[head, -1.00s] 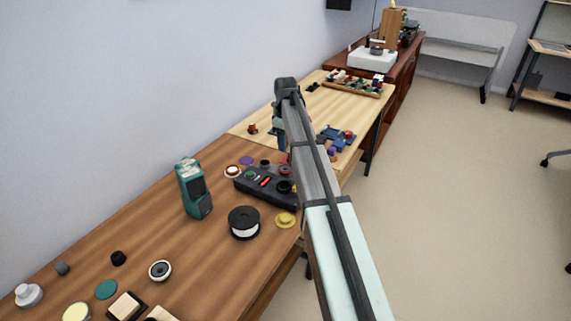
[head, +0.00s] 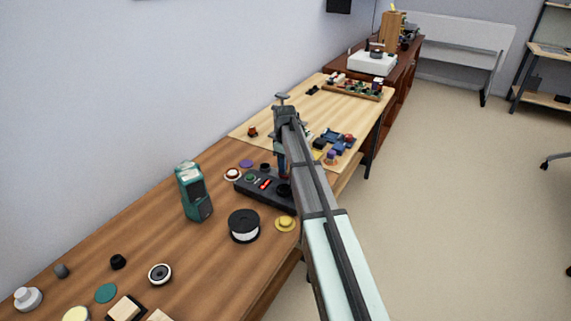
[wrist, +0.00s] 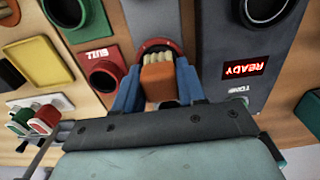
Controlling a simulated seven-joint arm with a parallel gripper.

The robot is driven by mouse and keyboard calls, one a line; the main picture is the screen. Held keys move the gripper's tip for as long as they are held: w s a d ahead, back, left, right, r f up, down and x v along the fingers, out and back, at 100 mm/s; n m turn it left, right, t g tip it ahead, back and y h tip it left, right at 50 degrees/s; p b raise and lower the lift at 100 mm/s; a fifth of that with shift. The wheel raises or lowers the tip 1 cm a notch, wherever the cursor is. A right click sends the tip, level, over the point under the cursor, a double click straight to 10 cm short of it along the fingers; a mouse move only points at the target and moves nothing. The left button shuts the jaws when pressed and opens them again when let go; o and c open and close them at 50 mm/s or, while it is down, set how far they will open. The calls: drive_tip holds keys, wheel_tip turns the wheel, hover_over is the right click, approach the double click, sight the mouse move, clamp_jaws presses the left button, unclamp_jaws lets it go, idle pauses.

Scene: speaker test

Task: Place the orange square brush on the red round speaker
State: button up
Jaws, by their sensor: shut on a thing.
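My gripper (wrist: 158,88) has blue fingers and is shut on the orange square brush (wrist: 159,82), whose pale bristles show at its upper end in the wrist view. The red round speaker (wrist: 150,43) shows as a red rim just beyond the brush, which overlaps it and hides much of it. I cannot tell whether the brush touches it. In the head view my gripper (head: 282,161) is beside the black panel, and my arm hides much of what lies there.
The black panel (head: 250,189) has a lit red display, which reads READY in the wrist view (wrist: 243,69). A teal handheld device (head: 195,192), a black spool (head: 243,226) and a yellow round piece (head: 285,223) stand nearby.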

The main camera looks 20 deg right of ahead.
drive_tip(key=shift+f, duration=0.1)
drive_tip(key=o, duration=1.1)
drive_tip(key=shift+c, duration=0.2)
wheel_tip(320, 180, up, 12)
